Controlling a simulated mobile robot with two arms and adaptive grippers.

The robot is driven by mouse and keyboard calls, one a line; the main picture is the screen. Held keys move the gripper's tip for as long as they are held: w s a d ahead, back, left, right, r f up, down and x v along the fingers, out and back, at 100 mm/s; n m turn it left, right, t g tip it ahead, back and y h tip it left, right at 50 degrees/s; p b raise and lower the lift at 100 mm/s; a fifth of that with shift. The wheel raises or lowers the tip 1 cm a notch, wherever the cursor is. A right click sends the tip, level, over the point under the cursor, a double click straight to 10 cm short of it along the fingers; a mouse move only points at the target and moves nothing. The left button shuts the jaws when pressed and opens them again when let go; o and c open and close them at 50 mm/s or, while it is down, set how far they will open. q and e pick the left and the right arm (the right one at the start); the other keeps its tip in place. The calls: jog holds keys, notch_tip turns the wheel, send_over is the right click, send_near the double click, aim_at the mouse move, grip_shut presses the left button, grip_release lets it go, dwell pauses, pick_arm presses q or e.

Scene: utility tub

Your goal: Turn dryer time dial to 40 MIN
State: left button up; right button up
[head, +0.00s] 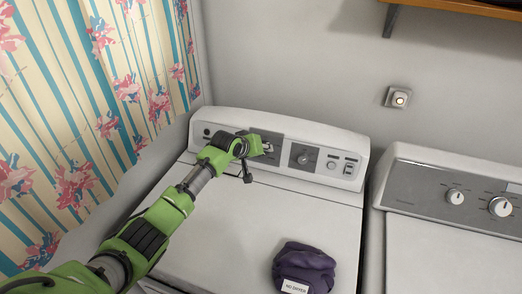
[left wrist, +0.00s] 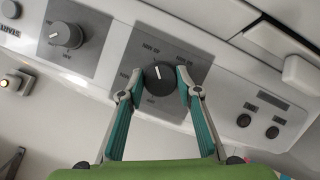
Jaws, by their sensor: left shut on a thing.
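In the left wrist view my left gripper (left wrist: 160,72) is shut on a dark round dial (left wrist: 160,77), one finger on each side. A white pointer line on it points nearly straight up in that picture. In the head view my left gripper (head: 267,147) is at the panel and hides this dial. A second dial (left wrist: 66,36) sits beside it, also seen in the head view (head: 303,159). My right gripper is not in view.
A purple bag (head: 305,262) with a white "NO DRYER" tag lies on the dryer top. Another white machine (head: 440,250) with knobs stands close on the right. A wall switch (head: 398,97) and a wooden shelf (head: 450,6) are above. A patterned curtain (head: 90,110) hangs left.

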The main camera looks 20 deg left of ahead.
pick_arm(q)
jog(key=o, duration=1.1)
jog(key=shift+o, duration=0.2)
jog(key=v, duration=1.2)
jog(key=shift+f, duration=0.1)
